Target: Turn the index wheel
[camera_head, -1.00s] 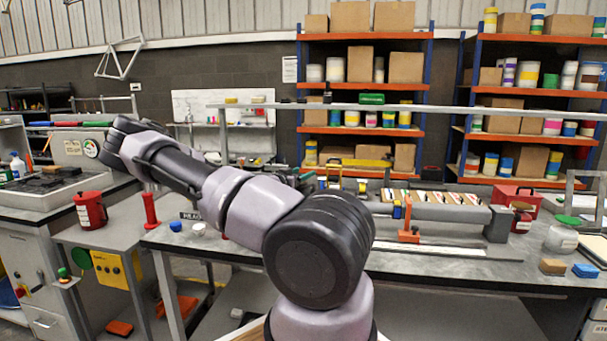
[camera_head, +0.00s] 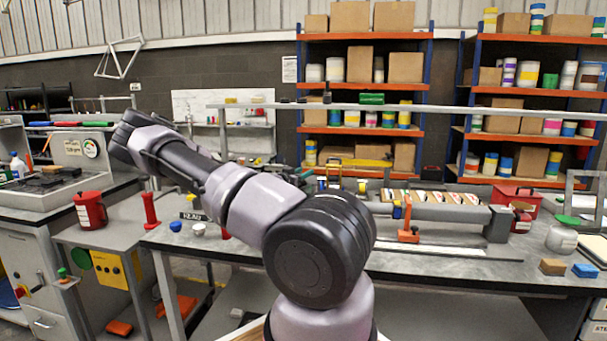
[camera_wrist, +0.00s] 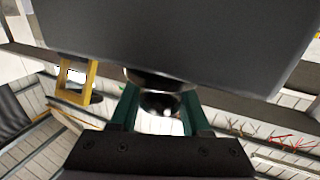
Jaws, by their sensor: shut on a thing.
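In the wrist view the two teal fingers of my gripper (camera_wrist: 160,112) close from both sides on a shiny dark round knob (camera_wrist: 160,80). A large dark grey flat-faced body (camera_wrist: 185,35) fills the top of that view, right beyond the knob. I cannot tell whether this body is the index wheel; no wheel shows clearly. In the head view my arm reaches to the upper left, and my fingers and the knob are hidden there.
A grey workbench (camera_head: 440,262) spans the middle and right, holding a long grey rail fixture (camera_head: 450,213). A red can (camera_head: 90,210) and a red post (camera_head: 150,210) stand on the lower left table. A yellow-framed part (camera_wrist: 75,80) is left of my fingers.

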